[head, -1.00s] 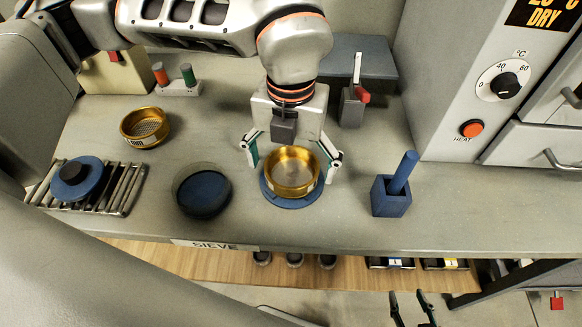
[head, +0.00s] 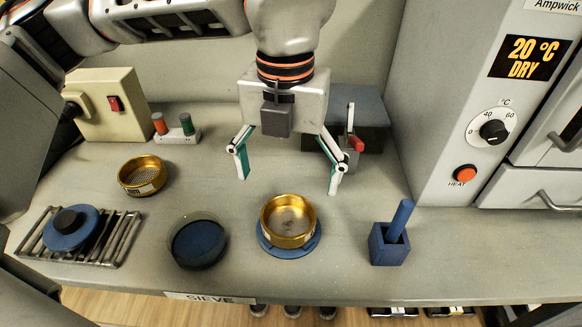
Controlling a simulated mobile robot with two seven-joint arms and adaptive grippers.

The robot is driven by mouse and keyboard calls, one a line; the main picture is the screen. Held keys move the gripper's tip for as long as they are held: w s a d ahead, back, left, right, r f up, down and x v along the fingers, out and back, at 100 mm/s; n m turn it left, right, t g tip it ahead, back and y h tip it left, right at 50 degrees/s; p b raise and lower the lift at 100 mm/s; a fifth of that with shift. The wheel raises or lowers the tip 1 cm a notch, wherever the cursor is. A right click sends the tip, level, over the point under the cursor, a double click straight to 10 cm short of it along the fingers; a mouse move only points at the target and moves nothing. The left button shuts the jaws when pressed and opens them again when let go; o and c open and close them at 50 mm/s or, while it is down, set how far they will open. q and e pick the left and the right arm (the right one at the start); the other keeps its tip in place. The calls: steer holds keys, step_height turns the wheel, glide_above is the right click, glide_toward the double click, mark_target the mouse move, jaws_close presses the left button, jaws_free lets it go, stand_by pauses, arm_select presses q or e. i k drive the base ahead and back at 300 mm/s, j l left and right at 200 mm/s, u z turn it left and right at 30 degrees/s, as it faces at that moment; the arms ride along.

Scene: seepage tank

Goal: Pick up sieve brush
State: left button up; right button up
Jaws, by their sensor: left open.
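A blue handle (head: 400,219) stands tilted in a square blue holder (head: 389,247) at the right of the bench. It looks like the sieve brush; its lower end is hidden in the holder. My left gripper (head: 288,180) is open and empty. Its fingers are spread wide above and behind a brass sieve (head: 289,222), to the left of the handle. The sieve sits on a round blue base (head: 287,248), apart from the fingers. My right gripper is out of view.
A second brass sieve (head: 142,176), a dark round dish (head: 198,243) and a rack (head: 122,236) carrying a blue disc (head: 72,230) are to the left. The oven (head: 487,110) rises behind the holder. Bare bench lies between the sieve and holder.

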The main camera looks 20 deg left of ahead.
mark_target(406, 207)
steer(key=k, duration=1)
